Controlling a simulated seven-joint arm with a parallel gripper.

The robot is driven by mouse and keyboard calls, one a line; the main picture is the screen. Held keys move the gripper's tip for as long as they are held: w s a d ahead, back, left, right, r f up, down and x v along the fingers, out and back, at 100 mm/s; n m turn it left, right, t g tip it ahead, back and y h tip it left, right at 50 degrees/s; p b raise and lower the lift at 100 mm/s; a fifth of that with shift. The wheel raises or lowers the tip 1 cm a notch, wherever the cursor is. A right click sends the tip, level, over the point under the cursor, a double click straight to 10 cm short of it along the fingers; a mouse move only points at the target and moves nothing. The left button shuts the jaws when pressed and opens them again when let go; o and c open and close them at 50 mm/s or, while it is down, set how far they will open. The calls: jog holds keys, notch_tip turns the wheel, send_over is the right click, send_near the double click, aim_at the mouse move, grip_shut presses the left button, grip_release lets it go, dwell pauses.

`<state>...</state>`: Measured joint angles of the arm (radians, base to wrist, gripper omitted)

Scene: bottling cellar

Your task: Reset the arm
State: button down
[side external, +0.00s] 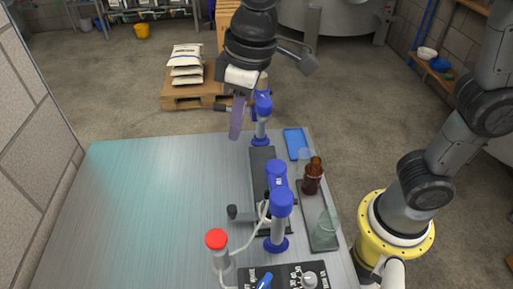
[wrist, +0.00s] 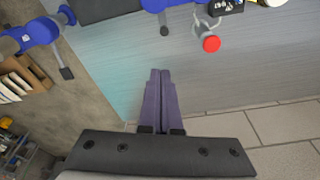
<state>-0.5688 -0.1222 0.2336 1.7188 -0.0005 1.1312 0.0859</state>
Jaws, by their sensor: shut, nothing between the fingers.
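My gripper (side external: 236,133) hangs from the wrist at the top centre of the side external view, fingers pointing down. It is above the far part of the metal table (side external: 140,200), beside the far blue-topped post. In the wrist view, its two purple fingers (wrist: 160,75) lie together with nothing between them. Bare table surface and, lower down, tiled wall show behind them.
A bottling device with blue posts (side external: 280,205) and a red-capped cylinder (side external: 216,240) stands on the table. A brown bottle (side external: 312,180), a clear glass vessel (side external: 326,228) and a blue tray (side external: 296,143) are at the right. The table's left side is clear.

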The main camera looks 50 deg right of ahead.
jog(key=s+d+r+m+t, duration=0.2)
jog(key=s+d+r+m, duration=0.1)
jog(key=d, duration=0.7)
jog(key=s+d+f+m+t, duration=0.1)
jog(key=s+d+f, duration=0.2)
jog(key=s+d, duration=0.1)
jog(key=s+d+f+m+t+h, duration=0.1)
jog(key=s+d+f, duration=0.2)
jog(key=s+d, duration=0.2)
jog(key=shift+s+m, duration=0.3)
jog(key=shift+s, duration=0.45)
jog(key=shift+r, duration=0.1)
